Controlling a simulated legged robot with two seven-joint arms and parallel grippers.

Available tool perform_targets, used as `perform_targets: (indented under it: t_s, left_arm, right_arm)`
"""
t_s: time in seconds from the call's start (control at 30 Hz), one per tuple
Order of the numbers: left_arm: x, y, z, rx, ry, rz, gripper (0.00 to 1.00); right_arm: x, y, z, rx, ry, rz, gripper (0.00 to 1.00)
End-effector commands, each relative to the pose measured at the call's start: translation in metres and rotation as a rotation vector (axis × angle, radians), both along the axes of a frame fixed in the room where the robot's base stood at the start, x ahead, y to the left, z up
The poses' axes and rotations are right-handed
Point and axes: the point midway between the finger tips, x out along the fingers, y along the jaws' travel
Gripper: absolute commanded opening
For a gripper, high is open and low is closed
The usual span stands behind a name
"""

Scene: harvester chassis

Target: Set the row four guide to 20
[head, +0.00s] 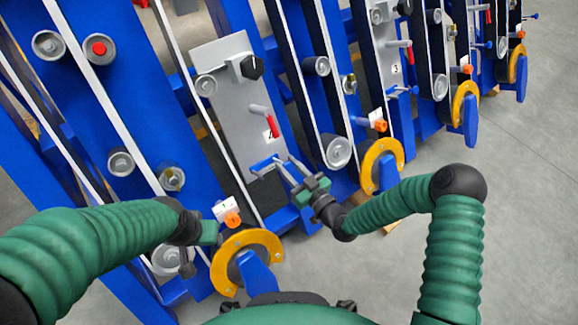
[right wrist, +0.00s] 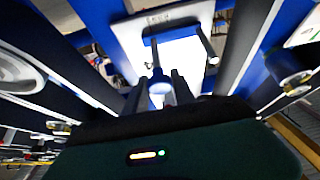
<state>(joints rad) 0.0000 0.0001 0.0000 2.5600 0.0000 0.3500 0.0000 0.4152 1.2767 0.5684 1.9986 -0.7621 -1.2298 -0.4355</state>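A grey panel (head: 232,95) bears a black knob (head: 251,67), a red-tipped lever (head: 272,124) and a small blue guide bracket (head: 262,166) at its lower end. My right gripper (head: 285,160) is at this bracket, with its fingers apart. In the right wrist view, the fingers (right wrist: 161,90) stand either side of a blue rounded part (right wrist: 160,84); contact is unclear. The blue bracket (right wrist: 178,31) lies beyond, below small scale marks. My left gripper (head: 208,233) is beside an orange knob with a white tag; its fingers are not clear. I cannot read which row is four.
Blue row frames with belts and grey rollers (head: 338,151) stand side by side, receding right. Another panel (head: 390,60) bears a tag that looks like 3. Yellow rings (head: 381,166) with blue levers stick out at the front. Grey floor (head: 530,200) at right is clear.

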Motion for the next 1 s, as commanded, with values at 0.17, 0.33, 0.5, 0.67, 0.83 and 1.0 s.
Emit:
perform_targets:
  t_s: [0.17, 0.33, 0.5, 0.67, 0.83, 1.0]
  left_arm:
    - [0.0, 0.0, 0.0, 0.0, 0.0, 0.0, 0.47]
    - [0.0, 0.0, 0.0, 0.0, 0.0, 0.0, 0.47]
    - [0.0, 0.0, -0.0001, 0.0, 0.0, 0.0, 0.47]
    - [0.0, 0.0, -0.0001, 0.0, 0.0, 0.0, 0.47]
    - [0.0, 0.0, -0.0001, 0.0, 0.0, 0.0, 0.47]
    - [0.0, 0.0, -0.0001, 0.0, 0.0, 0.0, 0.47]
  right_arm:
    - [0.0001, -0.0006, -0.0004, -0.001, 0.001, -0.001, 0.0]
    - [0.0, -0.0007, -0.0005, -0.001, 0.001, -0.001, 0.0]
    - [0.0001, -0.0008, -0.0007, -0.001, 0.001, -0.001, 0.0]
    - [0.0, -0.0009, -0.0008, -0.001, 0.001, -0.001, 0.0]
    - [0.0, -0.001, -0.0009, -0.001, 0.002, -0.002, 0.0]
    - [0.0, -0.0011, -0.001, -0.001, 0.002, -0.002, 0.0]
